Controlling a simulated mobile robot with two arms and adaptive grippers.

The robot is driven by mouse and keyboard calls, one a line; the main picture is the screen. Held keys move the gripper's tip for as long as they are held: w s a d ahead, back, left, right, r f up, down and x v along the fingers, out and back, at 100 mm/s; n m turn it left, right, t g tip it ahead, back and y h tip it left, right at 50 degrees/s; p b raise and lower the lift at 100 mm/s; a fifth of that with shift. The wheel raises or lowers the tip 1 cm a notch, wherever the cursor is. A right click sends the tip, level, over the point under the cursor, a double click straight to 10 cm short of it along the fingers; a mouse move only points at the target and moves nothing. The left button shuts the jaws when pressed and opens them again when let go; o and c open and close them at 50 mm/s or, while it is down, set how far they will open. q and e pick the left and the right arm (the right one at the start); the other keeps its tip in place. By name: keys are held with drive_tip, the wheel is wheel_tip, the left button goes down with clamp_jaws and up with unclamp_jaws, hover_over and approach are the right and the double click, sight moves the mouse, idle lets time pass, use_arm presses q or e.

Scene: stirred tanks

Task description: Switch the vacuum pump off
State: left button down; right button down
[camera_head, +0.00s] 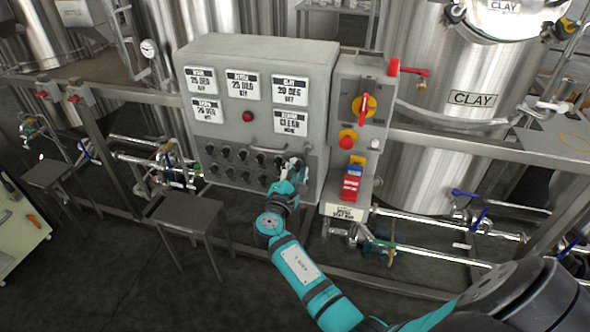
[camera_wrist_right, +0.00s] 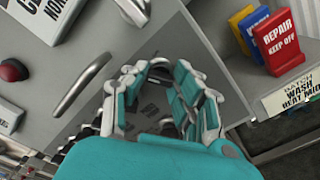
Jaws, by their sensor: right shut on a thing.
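The grey control cabinet (camera_head: 255,60) stands in the middle of the head view. Two rows of dark rotary switches (camera_head: 240,154) run along its lower front; their small labels cannot be read, so I cannot tell which belongs to the vacuum pump. My right gripper (camera_head: 292,172) is at the right end of these rows, its fingers against the panel. In the right wrist view my right gripper (camera_wrist_right: 160,90) is shut around a switch in front of the dark label plate (camera_wrist_right: 148,105). The fingers hide most of that switch and its position. My left gripper is not in view.
A curved handle (camera_head: 266,146) sticks out just above the switches; it is close beside my fingers in the wrist view (camera_wrist_right: 80,85). Right of the cabinet is a box with a red rotary handle (camera_head: 364,106). Coloured tags (camera_head: 352,183) stand below it.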

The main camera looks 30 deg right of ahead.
drive_tip(key=c, duration=1)
unclamp_jaws()
drive_tip(key=shift+c, duration=0.2)
drive_tip(key=v, duration=1.2)
drive_tip(key=s+a+f+g+y, duration=0.2)
drive_tip(key=s+f+y, duration=0.15)
drive_tip(key=f, duration=0.85)
drive_tip(key=s+a+f+m+g+y, duration=0.1)
drive_tip(key=s+a+f+y, duration=0.2)
drive_tip(key=f, duration=0.8)
drive_tip(key=s+a+f+g+y, duration=0.1)
drive_tip(key=s+f+g+y, duration=0.3)
drive_tip(key=f, duration=0.8)
drive_tip(key=s+f+m+g+y, duration=0.1)
drive_tip(key=s+f+m, duration=0.2)
drive_tip(key=s, duration=0.8)
drive_tip(key=s+f+m+g+y, duration=0.1)
drive_tip(key=s+f+m, duration=0.3)
drive_tip(key=s+f, duration=0.4)
drive_tip(key=s+f+m+g+y, duration=0.1)
drive_tip(key=s+f+m, duration=0.2)
drive_tip(key=s, duration=1.2)
wheel_tip(320, 180, down, 3)
drive_tip(key=shift+s+d+f+m+g, duration=0.1)
drive_tip(key=shift+s+d+m+g, duration=0.25)
drive_tip(key=shift+d+m+g, duration=0.05)
